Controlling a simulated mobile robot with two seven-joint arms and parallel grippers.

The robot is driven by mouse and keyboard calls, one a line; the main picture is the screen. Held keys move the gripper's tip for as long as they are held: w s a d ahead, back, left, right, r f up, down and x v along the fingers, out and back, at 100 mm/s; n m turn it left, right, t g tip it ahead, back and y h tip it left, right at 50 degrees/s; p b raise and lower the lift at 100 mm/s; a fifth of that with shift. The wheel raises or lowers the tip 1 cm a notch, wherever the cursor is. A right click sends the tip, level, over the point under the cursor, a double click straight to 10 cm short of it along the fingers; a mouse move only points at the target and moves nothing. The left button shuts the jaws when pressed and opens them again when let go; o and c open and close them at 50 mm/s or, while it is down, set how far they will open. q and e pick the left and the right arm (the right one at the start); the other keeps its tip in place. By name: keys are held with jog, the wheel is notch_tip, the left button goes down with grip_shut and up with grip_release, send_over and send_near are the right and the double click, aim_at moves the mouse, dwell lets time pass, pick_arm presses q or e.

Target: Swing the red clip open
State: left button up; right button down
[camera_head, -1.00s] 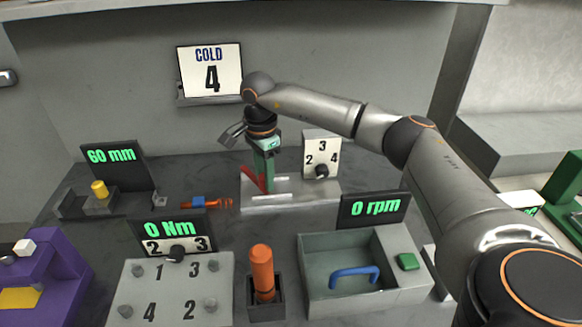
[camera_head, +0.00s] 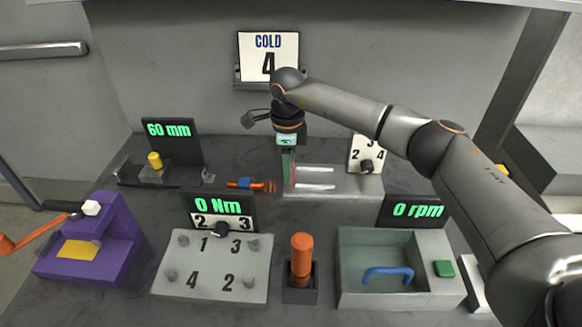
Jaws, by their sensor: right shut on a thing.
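My right gripper (camera_head: 289,182) points down at the left end of a pale grey block (camera_head: 345,183) in the middle of the counter. It is shut on the red clip (camera_head: 284,172), of which only a thin red edge shows along the left side of the green-sided fingers. The fingers hide the rest of the clip, and its exact angle cannot be told. My left gripper is not in view.
Left of the block lies a blue and orange tool (camera_head: 245,184). A dial card (camera_head: 366,154) stands behind the block. In front are a numbered plate (camera_head: 212,268), an orange-handled tool in a holder (camera_head: 301,260) and a grey bin (camera_head: 350,297). A purple device (camera_head: 118,232) stands left.

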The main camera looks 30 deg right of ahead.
jog(key=shift+a, duration=0.1)
jog(key=c, duration=0.5)
grip_release()
jog(key=shift+c, duration=0.2)
jog(key=shift+r, duration=0.15)
notch_tip(320, 180, up, 12)
jog(key=shift+r, duration=0.15)
jog(key=shift+s, duration=0.1)
